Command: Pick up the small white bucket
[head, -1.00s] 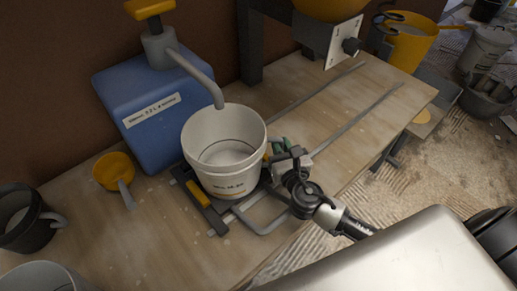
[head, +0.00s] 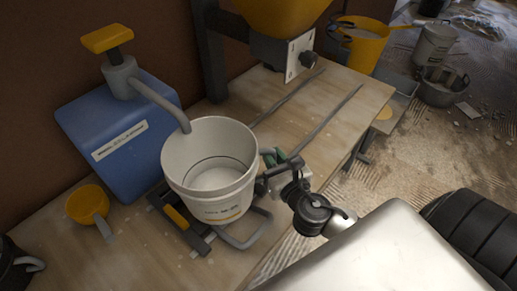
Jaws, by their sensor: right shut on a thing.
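The small white bucket (head: 212,205) is in the middle of the head view, upright with a slight tilt. It holds a pale layer at its bottom. My right gripper (head: 267,172) is at the bucket's right side, shut on it; the fingertips are partly hidden. The bucket appears raised a little above the dark metal frame (head: 205,247) on the bench, though the gap is hard to see. My left gripper is not in view.
The wooden bench (head: 130,255) holds a blue container (head: 120,145) with a grey spout close to the bucket's rim. A yellow scoop (head: 86,204) lies left, and a dark jug (head: 12,268) stands at the lower left. Two metal rails (head: 327,122) run behind on the bench.

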